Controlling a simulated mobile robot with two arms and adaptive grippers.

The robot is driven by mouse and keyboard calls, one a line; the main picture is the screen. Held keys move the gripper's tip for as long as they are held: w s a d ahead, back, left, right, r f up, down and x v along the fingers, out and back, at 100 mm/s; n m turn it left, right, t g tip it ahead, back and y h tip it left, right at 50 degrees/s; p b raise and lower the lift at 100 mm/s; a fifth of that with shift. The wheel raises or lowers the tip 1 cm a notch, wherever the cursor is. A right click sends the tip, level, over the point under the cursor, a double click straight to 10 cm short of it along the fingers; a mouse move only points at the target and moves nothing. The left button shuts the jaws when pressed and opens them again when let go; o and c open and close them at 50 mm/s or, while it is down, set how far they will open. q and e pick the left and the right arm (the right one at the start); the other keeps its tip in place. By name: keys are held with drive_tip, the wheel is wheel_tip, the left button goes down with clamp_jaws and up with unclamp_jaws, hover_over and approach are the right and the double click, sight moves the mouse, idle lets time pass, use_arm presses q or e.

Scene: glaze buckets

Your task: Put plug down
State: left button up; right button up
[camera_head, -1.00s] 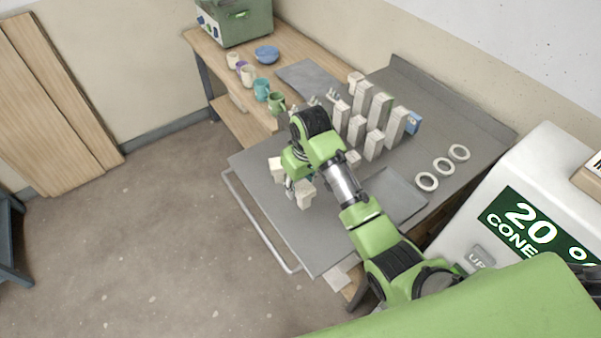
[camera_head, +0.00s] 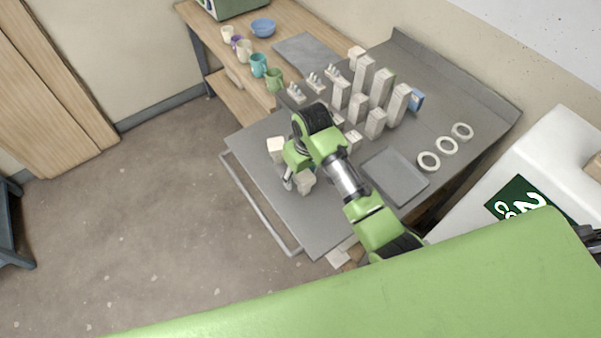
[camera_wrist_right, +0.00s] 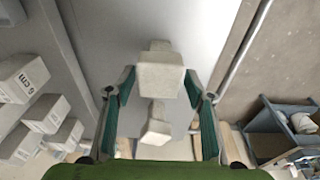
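My right gripper (camera_head: 296,178) is low over the front left of the grey table, largely hidden by its own wrist. In the right wrist view its two fingers (camera_wrist_right: 160,90) stand apart, one on each side of a pale, blocky plug (camera_wrist_right: 161,76). The tips are close to its sides; whether they touch is unclear. A second pale piece (camera_wrist_right: 157,128) shows lower in that view. In the head view, one pale block (camera_head: 276,145) sits left of the gripper and another (camera_head: 305,183) shows beside its fingers. My left gripper is not in view.
Several pale upright posts (camera_head: 364,72) and a blue box (camera_head: 416,99) stand farther back on the table (camera_head: 309,222). A flat grey tray (camera_head: 394,176) and white rings (camera_head: 429,161) lie to the right. A metal rail (camera_head: 263,212) runs along the front edge.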

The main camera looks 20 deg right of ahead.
drive_tip(key=shift+w+r, duration=0.1)
drive_tip(key=shift+w, duration=0.05)
drive_tip(key=r, duration=0.2)
drive_tip(key=r+b, duration=0.1)
drive_tip(key=r, duration=0.1)
drive_tip(key=s+r+b, duration=0.1)
drive_tip(key=r, duration=0.1)
drive_tip(key=shift+d, duration=0.15)
drive_tip(key=r, duration=0.1)
drive_tip(key=r+p, duration=0.1)
drive_tip(key=r, duration=0.2)
drive_tip(key=shift+s+d, duration=0.15)
drive_tip(key=shift+s, duration=0.1)
drive_tip(key=shift+r+p, duration=0.3)
drive_tip(key=shift+r, duration=0.1)
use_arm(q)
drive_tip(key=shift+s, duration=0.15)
use_arm(e)
drive_tip(key=shift+s+d+r, duration=0.1)
drive_tip(key=shift+s+r, duration=0.15)
drive_tip(key=shift+r, duration=0.2)
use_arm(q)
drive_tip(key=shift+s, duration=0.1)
